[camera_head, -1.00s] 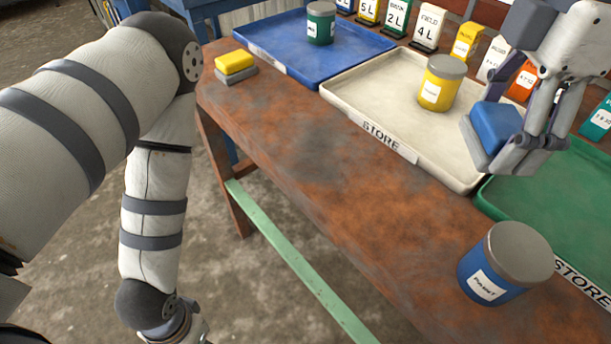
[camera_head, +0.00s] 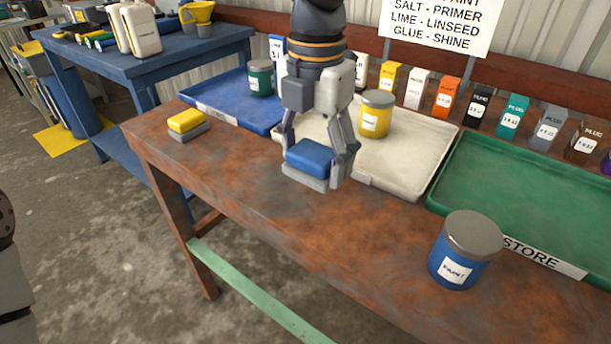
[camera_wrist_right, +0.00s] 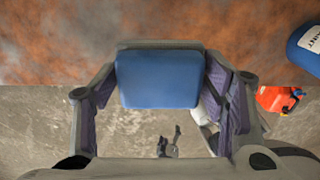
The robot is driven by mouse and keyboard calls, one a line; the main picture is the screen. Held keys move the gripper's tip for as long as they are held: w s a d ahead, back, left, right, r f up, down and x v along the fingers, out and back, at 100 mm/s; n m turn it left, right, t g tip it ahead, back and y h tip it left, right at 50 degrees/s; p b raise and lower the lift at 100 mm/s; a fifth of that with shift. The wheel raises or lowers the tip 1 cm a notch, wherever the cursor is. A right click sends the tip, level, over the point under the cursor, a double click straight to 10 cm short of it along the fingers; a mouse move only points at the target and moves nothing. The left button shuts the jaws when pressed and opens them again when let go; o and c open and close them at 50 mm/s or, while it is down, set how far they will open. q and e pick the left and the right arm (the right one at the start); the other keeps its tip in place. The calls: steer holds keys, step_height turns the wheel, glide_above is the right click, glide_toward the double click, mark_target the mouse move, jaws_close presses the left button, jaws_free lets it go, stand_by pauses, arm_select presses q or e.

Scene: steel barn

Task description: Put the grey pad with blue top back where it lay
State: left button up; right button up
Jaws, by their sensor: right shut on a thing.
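The grey pad with blue top (camera_head: 310,158) is held between the fingers of my right gripper (camera_head: 318,165), in front of the cream tray's near edge. The pad's grey base shows below the blue top. In the right wrist view the blue top (camera_wrist_right: 158,79) fills the space between the fingers, with the rusty bench top and the floor beyond. The pad seems to be above the bench; the exact gap cannot be told. My left gripper is not in view.
A grey pad with yellow top (camera_head: 187,124) lies at the bench's left end. A blue paint tin (camera_head: 465,250) stands at the front right. Blue (camera_head: 225,112), cream (camera_head: 405,180) and green (camera_head: 530,200) trays line the back; a yellow tin (camera_head: 376,115) stands in the cream one. The bench's front strip (camera_head: 270,210) is largely clear.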

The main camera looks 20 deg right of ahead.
mark_target(310, 140)
steer(key=w+f, duration=0.2)
steer(key=shift+f, duration=0.35)
steer(key=shift+w+f, duration=0.2)
steer(key=shift+f, duration=0.75)
steer(key=shift+w+f, duration=0.15)
steer(key=shift+f, duration=0.75)
steer(key=shift+f, duration=0.1)
steer(key=o, duration=1.1)
step_height(310, 140, up, 12)
steer(key=shift+r, duration=0.15)
